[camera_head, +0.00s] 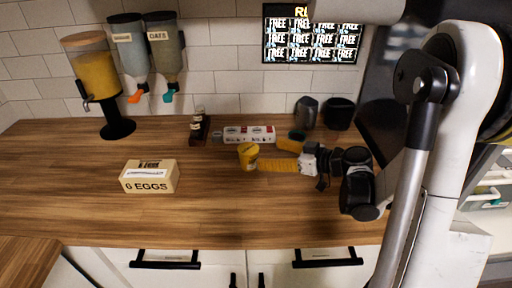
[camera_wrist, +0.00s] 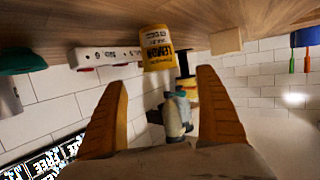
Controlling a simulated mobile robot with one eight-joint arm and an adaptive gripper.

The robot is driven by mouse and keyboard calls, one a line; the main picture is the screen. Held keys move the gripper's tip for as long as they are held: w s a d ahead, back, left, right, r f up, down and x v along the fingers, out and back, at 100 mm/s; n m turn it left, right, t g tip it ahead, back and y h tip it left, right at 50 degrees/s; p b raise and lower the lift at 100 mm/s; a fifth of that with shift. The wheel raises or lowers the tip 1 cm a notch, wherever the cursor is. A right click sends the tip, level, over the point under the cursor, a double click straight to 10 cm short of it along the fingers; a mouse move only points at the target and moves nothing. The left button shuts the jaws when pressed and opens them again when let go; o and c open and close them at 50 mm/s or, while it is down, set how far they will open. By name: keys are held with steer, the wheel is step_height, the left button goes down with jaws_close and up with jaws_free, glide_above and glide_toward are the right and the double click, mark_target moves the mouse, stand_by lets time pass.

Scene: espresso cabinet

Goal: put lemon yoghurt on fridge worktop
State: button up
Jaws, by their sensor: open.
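The lemon yoghurt (camera_head: 248,157) is a yellow tub standing on the wooden worktop (camera_head: 225,215), right of the egg box. In the wrist view, which is upside down, the yoghurt (camera_wrist: 157,48) shows its "LEMON" label at the top middle. My gripper (camera_head: 262,164) reaches in low from the right, its yellow fingers pointing at the tub. In the wrist view, my gripper (camera_wrist: 163,78) is open and empty. The tub lies ahead of the gap between the two fingers; whether a finger touches it I cannot tell.
An egg box (camera_head: 150,177) stands left of the tub. A white carton (camera_head: 249,134) and small bottles (camera_head: 198,125) stand behind it, with dark canisters (camera_head: 322,113) at the back right. Dispensers (camera_head: 130,55) stand at the back left. The front of the worktop is clear.

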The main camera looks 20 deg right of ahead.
steer(key=s+a+r+m+g+h, duration=0.2)
steer(key=s+a+m+h, duration=0.1)
steer(key=s, duration=0.7)
steer(key=s+a+r+m+g+h, duration=0.2)
steer(key=s+h, duration=0.4)
steer(key=s, duration=0.5)
steer(key=a+m, duration=0.1)
steer(key=m, duration=0.1)
steer(key=shift+r+m, duration=0.3)
steer(key=shift+g, duration=0.3)
